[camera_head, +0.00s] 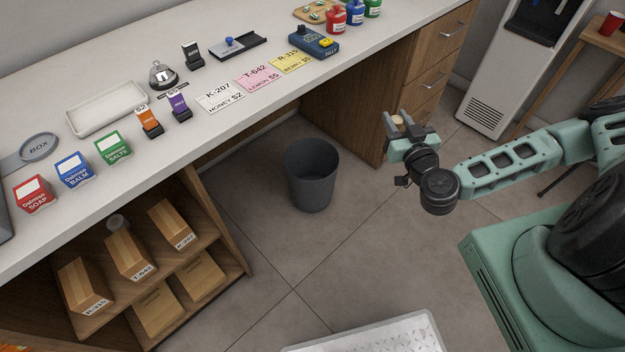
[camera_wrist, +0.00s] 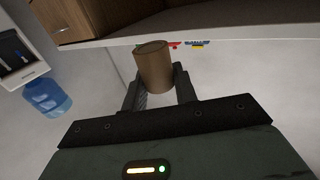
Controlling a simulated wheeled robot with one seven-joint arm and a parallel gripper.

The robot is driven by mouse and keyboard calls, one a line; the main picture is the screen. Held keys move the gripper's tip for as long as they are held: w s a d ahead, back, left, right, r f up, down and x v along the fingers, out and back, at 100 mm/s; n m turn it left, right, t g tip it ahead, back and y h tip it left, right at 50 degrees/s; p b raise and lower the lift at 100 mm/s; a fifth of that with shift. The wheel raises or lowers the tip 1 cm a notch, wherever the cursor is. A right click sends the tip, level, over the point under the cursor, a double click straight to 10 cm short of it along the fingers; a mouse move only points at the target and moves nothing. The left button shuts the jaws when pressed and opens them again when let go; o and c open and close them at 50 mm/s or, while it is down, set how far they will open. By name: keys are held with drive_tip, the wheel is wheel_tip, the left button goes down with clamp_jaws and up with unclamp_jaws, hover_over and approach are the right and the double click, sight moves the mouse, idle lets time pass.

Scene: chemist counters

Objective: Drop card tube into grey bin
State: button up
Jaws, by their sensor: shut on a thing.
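A brown card tube (camera_wrist: 153,68) is held between the fingers of my gripper (camera_wrist: 160,88) in the wrist view. In the head view my gripper (camera_head: 398,124) is at the right of the bin, with a small part of the tube (camera_head: 397,120) showing between the fingers. The grey bin (camera_head: 312,178) stands upright on the floor in front of the counter's opening. My gripper is to the right of the bin and apart from it. The bin's inside looks dark, and its bottom is hidden.
The white counter (camera_head: 215,125) runs across the left, with boxes, cards and a bell on it. A drawer unit (camera_head: 425,70) stands behind my gripper. A shelf (camera_head: 215,235) with several cartons is at lower left. A metal plate (camera_head: 370,338) lies at the bottom. Floor around the bin is clear.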

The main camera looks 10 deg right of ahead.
drive_tip(key=s+f, duration=0.4)
drive_tip(key=f, duration=0.1)
drive_tip(key=shift+s, duration=0.25)
drive_tip(key=shift+f, duration=0.15)
